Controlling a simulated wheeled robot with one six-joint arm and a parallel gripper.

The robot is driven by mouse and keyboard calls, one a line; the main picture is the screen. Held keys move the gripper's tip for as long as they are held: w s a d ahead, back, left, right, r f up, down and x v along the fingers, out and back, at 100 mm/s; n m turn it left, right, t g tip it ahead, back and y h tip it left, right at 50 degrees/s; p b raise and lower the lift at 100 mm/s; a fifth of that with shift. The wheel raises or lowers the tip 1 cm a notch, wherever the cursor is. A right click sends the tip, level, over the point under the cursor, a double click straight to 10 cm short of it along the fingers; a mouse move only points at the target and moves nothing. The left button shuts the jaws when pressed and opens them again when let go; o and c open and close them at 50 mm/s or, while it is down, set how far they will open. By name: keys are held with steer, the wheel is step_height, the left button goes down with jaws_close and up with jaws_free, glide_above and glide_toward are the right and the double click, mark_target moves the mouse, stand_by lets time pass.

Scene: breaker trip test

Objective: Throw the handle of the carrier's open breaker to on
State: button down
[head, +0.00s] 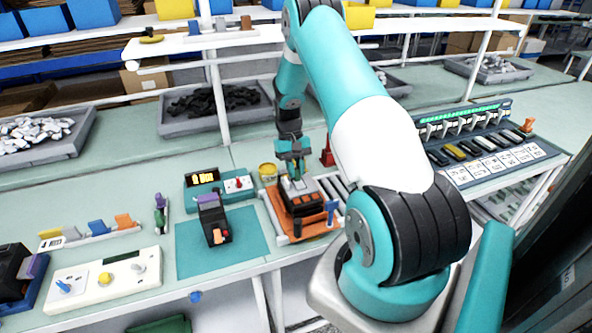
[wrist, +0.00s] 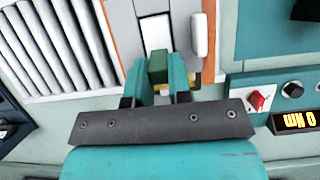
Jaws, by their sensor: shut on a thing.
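The carrier (head: 283,237) is an orange-edged tray on the bench, and a dark breaker (head: 303,201) sits on it. My gripper (head: 293,172) points down at the far part of this breaker. In the wrist view my gripper (wrist: 158,80) has its teal fingers shut on a dark green block (wrist: 158,66), which looks like the breaker's handle. The fingers and bracket hide the lower part of the block, and its on or off position cannot be told. A white part (wrist: 156,32) lies just beyond it.
A blue clamp (head: 331,212) stands at the carrier's right front. Rollers (wrist: 55,45) lie beside the carrier. A teal meter box (head: 220,187) with a lit display and red knob is at its left. A second breaker (head: 213,220) with a purple handle stands on the teal mat (head: 250,240).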

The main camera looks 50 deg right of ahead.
stand_by(0.3)
steer(key=c, duration=1.3)
jaws_free()
steer(key=b+v, duration=0.4)
steer(key=v, duration=1.3)
steer(key=shift+r, duration=0.2)
steer(key=s+a+r+n+t+h+b, duration=0.1)
steer(key=a+r+n, duration=0.2)
steer(key=a, duration=0.9)
steer(key=s+a+r+n+t+h, duration=0.1)
steer(key=a+r+n, duration=0.25)
steer(key=a, duration=0.75)
steer(key=s+a+n+y, duration=0.1)
steer(key=s+a+n, duration=0.1)
steer(key=s+a, duration=0.5)
steer(key=s+a+f+n+t+y+b, duration=0.1)
steer(key=s+a+n, duration=0.1)
steer(key=s+a, duration=0.5)
steer(key=s+a+n+t+y, duration=0.1)
steer(key=s+a+n, duration=0.2)
steer(key=s+a, duration=0.4)
steer(key=shift+s+f+y, duration=0.25)
steer(key=shift+s+y, duration=0.15)
steer(key=shift+s, duration=0.35)
